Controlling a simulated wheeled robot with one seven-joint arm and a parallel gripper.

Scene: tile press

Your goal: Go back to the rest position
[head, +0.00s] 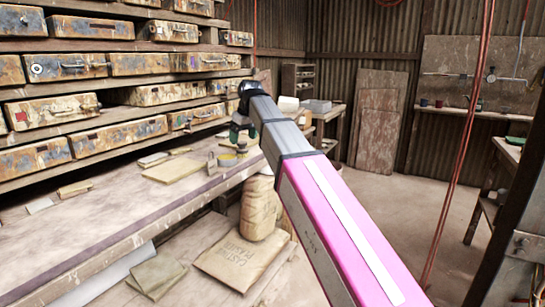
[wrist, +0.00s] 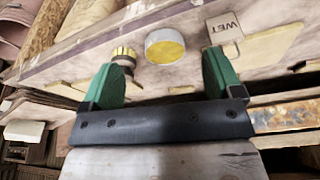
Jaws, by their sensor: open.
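My gripper (wrist: 163,64) has two green fingers spread wide apart in the wrist view, with nothing held between them. In the head view my gripper (head: 238,137) is at the end of my pink and grey arm, above the far part of the workbench (head: 105,215). A round pale tin with a yellow top (wrist: 165,46) lies beyond the gap between the fingers. A small yellow-capped object (wrist: 124,54) is by the left fingertip, and a card marked WET (wrist: 225,28) is by the right one. I cannot tell whether the fingers touch them.
Shelves of worn metal cases (head: 150,64) rise behind the bench. Flat pale tiles (head: 172,169) lie on it. A plaster sack (head: 243,255) and a tan bundle (head: 259,210) are below its edge. Red cables (head: 463,140) hang at right. Open floor (head: 400,205) lies right of my arm.

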